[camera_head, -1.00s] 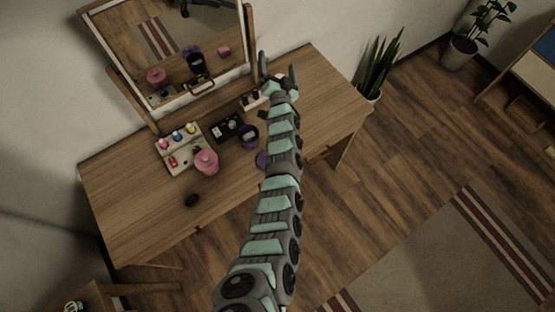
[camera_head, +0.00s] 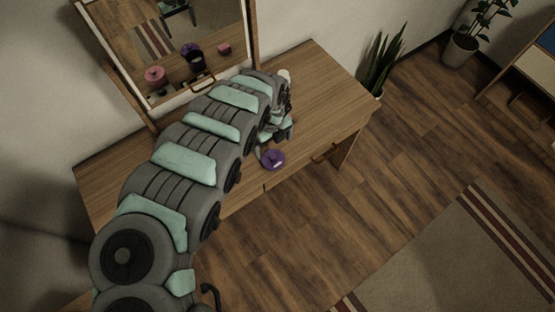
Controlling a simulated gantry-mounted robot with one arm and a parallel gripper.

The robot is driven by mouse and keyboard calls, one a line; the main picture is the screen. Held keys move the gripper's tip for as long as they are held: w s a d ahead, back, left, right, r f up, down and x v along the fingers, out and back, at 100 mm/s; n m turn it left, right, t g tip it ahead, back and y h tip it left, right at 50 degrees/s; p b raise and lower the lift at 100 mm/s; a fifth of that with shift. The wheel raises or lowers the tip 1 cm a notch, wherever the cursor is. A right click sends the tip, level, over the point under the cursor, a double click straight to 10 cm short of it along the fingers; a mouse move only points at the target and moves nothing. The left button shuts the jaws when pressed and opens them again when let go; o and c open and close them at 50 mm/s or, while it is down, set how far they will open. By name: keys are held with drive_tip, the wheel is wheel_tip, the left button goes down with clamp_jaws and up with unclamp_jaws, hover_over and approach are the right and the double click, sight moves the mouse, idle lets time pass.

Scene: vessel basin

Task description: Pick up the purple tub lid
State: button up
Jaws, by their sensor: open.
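The purple tub lid (camera_head: 272,159) is a round purple disc with a small pale label. It lies on the wooden vanity table near its front edge, right of the middle. My gripper (camera_head: 268,151) is curled back toward the front of the table, just beyond and above the lid, with its fingers pointing toward it. The gripper is open. The fingers are small and partly hidden by my arm, and I cannot tell whether they touch the lid. My arm covers most of the tabletop and the things that stand on it.
The wooden table (camera_head: 325,88) has free room at its right end. A framed mirror (camera_head: 253,33) stands at the back and reflects a pink tub and a purple tub. A potted plant (camera_head: 378,62) stands beyond the right end.

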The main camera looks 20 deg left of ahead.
hover_over(273, 157)
drive_tip(key=f, duration=0.4)
drive_tip(key=shift+s+d+f, duration=0.3)
drive_tip(key=shift+f, duration=0.1)
drive_tip(key=shift+w+a+f, duration=0.1)
drive_tip(key=shift+w+f, duration=0.1)
drive_tip(key=shift+f, duration=1.1)
drive_tip(key=shift+w+f, duration=0.15)
drive_tip(key=shift+f, duration=1.15)
drive_tip(key=shift+s+a+f, duration=0.1)
drive_tip(key=shift+f, duration=0.3)
drive_tip(key=c, duration=1.3)
